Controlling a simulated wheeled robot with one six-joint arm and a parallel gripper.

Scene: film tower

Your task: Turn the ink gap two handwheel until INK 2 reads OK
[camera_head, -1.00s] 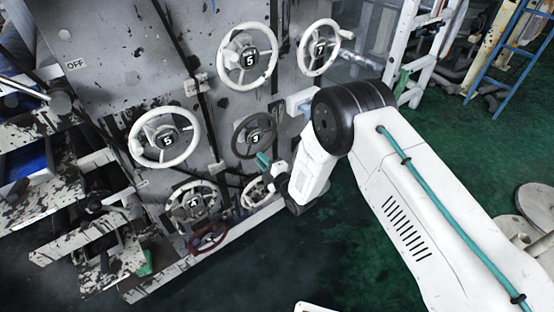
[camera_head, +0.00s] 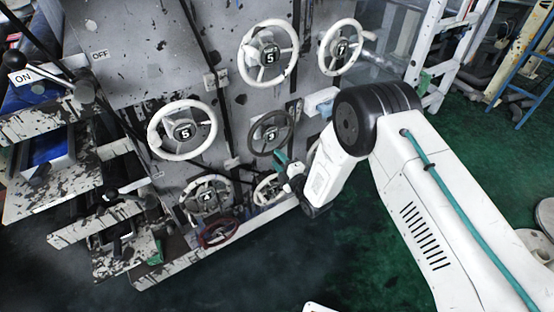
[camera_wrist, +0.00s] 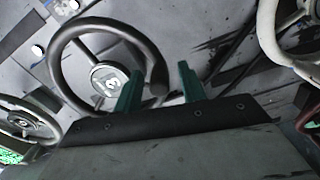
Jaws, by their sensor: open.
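A dark-rimmed handwheel (camera_head: 270,134) with a numbered hub stands mid-panel in the head view. It also fills the upper left of the wrist view (camera_wrist: 109,77). Its number looks like 3, but is not sharp. My gripper (camera_wrist: 160,88) is open, its two green fingers appearing on either side of the wheel's right rim; whether they touch it I cannot tell. In the head view my gripper (camera_head: 282,165) is just below and right of that wheel, partly hidden by my arm. Which wheel is ink gap two, and the INK 2 readout, I cannot make out.
White handwheels sit at upper middle (camera_head: 267,54), upper right (camera_head: 340,47) and left (camera_head: 183,131). Below are a worn wheel (camera_head: 207,197), a small pale wheel (camera_head: 267,190) and a red wheel (camera_head: 218,233). An ON sign (camera_head: 23,77) is at left. Green floor lies open below.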

